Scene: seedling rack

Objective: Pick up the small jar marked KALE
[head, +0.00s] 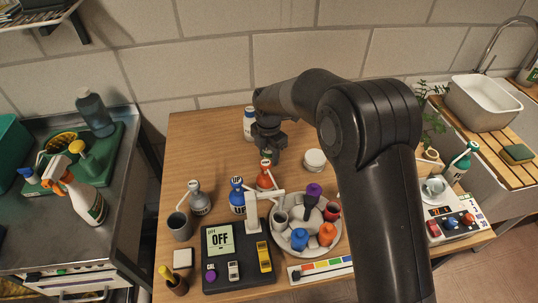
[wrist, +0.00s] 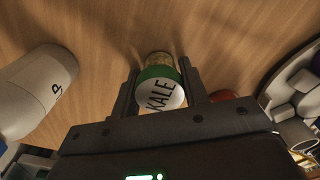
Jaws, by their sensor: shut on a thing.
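The small KALE jar (wrist: 160,96) is between my fingers in the wrist view. It has a white lid with black KALE lettering, a green band, and a clear body with pale contents. My gripper (wrist: 158,70) is shut on it, one finger on each side. In the head view my gripper (head: 267,157) points down over the back middle of the wooden table (head: 195,140), behind the red bottle (head: 265,180). The jar is mostly hidden there by the gripper. I cannot tell whether its base touches the table.
A white bottle (head: 250,116) stands just behind my gripper; a white round tub (head: 315,158) is to its right. The table's back left is clear.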

